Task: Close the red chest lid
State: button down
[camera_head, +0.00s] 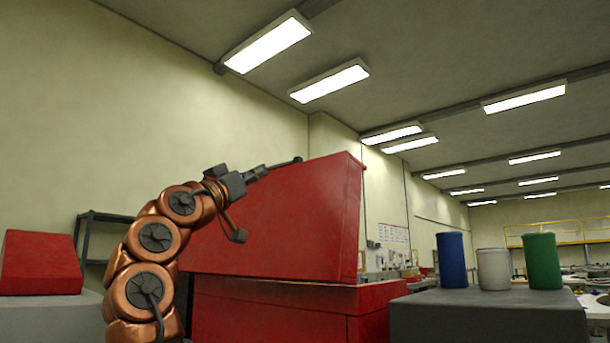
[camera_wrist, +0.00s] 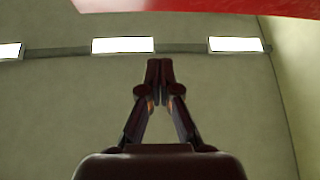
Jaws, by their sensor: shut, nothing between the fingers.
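The red chest has its body (camera_head: 270,312) at the lower centre of the head view. Its lid (camera_head: 285,222) stands raised and tilted above the body, with a narrow dark gap between them at the right. My gripper (camera_head: 297,161) is at the lid's upper edge, its fingers pointing right along the top. It is shut and empty; the closed fingertips also show in the wrist view (camera_wrist: 159,68). A red strip of the lid (camera_wrist: 205,5) crosses the top of the wrist view, apart from the fingertips in that picture. I cannot tell whether the gripper touches the lid.
A smaller red box (camera_head: 40,262) sits on a grey block at the left, near a dark shelf (camera_head: 105,218). At the right, a blue can (camera_head: 451,260), a white can (camera_head: 493,269) and a green can (camera_head: 542,262) stand on a grey block (camera_head: 485,318). The space above the chest is clear.

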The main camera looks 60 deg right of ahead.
jog(key=s+d+r+m+g+p, duration=0.1)
jog(key=s+d+r+p, duration=0.1)
jog(key=d, duration=0.3)
jog(key=s+d+r+m+p, duration=0.1)
jog(key=s+d+r+p, duration=0.1)
jog(key=d, duration=0.4)
jog(key=shift+s+r+g+p, duration=0.4)
jog(key=shift+s+p, duration=0.25)
jog(key=shift+s, duration=0.5)
jog(key=shift+r, duration=0.1)
